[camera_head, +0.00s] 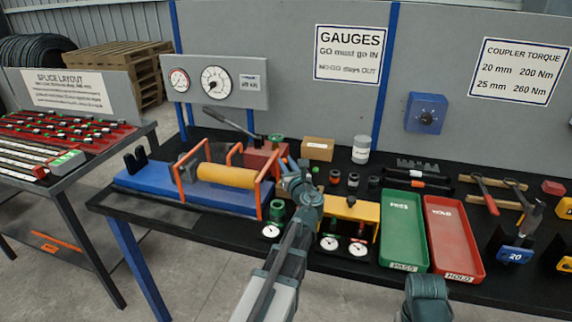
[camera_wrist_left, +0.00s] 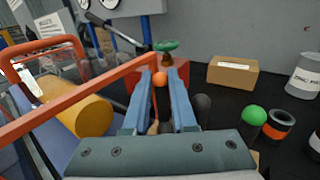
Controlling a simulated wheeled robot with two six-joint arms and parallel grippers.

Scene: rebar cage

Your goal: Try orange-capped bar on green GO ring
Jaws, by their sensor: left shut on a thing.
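My left gripper (camera_head: 294,168) reaches over the bench in front of the blue press. In the left wrist view, its two blue fingers (camera_wrist_left: 160,98) are shut on a bar with a round orange cap (camera_wrist_left: 160,78). The lower part of the bar is mostly hidden between the fingers. A green ring-like part (camera_head: 277,208) stands just left of my gripper's wrist, but I cannot tell whether it is the GO ring. A yellow stand (camera_head: 352,210) is right of the gripper, with dial gauges (camera_head: 357,249) in front. My right gripper's fingers do not show.
A blue press with a yellow roller (camera_head: 226,174) and orange frames is close on the left. A green tray (camera_head: 404,232) and red tray (camera_head: 452,238) lie right. A cardboard box (camera_head: 318,149), a white can (camera_head: 361,150) and small couplers stand behind. A green-capped piece (camera_wrist_left: 253,115) is near.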

